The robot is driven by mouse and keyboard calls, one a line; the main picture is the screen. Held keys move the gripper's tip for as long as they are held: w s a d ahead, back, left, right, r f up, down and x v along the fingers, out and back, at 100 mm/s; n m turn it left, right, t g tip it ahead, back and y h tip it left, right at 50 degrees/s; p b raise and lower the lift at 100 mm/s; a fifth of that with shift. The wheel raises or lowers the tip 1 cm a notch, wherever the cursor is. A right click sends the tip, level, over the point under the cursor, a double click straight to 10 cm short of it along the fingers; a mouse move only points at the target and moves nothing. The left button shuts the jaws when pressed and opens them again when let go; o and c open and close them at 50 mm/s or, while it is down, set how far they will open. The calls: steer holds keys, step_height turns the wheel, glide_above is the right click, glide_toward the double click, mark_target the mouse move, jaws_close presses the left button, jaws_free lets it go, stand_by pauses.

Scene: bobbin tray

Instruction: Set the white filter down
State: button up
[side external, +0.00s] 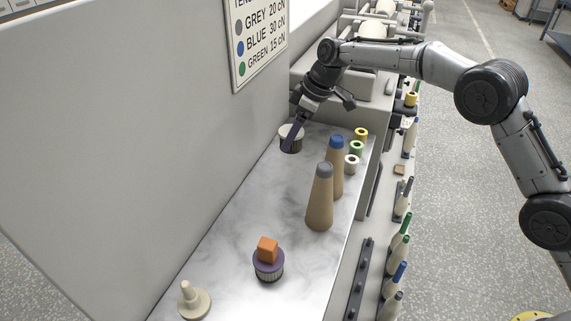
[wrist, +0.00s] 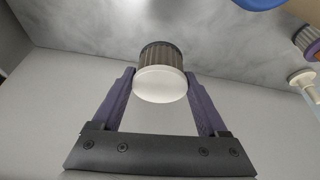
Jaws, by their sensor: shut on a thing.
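The white filter, with a white cap and a dark pleated body, is at the far end of the marble top in the side external view (side external: 296,131). It also shows in the wrist view (wrist: 160,84). My gripper (side external: 290,141) is shut on it, with one purple finger on each side in the wrist view (wrist: 160,76). The filter looks upright; I cannot tell whether its base touches the marble. A finger hides part of it in the side view.
The marble top (side external: 235,215) has free room left of the cones. A grey-tipped cone (side external: 320,200) and a blue-tipped cone (side external: 336,165) stand to the right, beside small yellow, green and white rings. A purple filter (side external: 268,268) bears an orange block (side external: 267,248). A cream peg (side external: 192,300) stands nearest.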

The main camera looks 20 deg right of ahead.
steer(key=shift+s+r+n+g, duration=0.25)
steer(key=shift+s+n, duration=0.25)
steer(key=shift+n, duration=0.4)
steer(key=s+a+n+g, duration=0.4)
steer(key=s+a+n, duration=0.4)
steer(key=a+n, duration=0.1)
steer(key=shift+t+y, duration=0.25)
steer(key=shift+y, duration=0.15)
steer(key=x, duration=0.2)
steer(key=d+x, duration=0.1)
steer(key=x, duration=0.2)
steer(key=shift+s+f, duration=0.1)
steer(key=shift+f, duration=2.5)
steer(key=shift+f, duration=0.15)
steer(key=o, duration=1.3)
steer(key=v, duration=1.2)
steer(key=shift+r, duration=0.2)
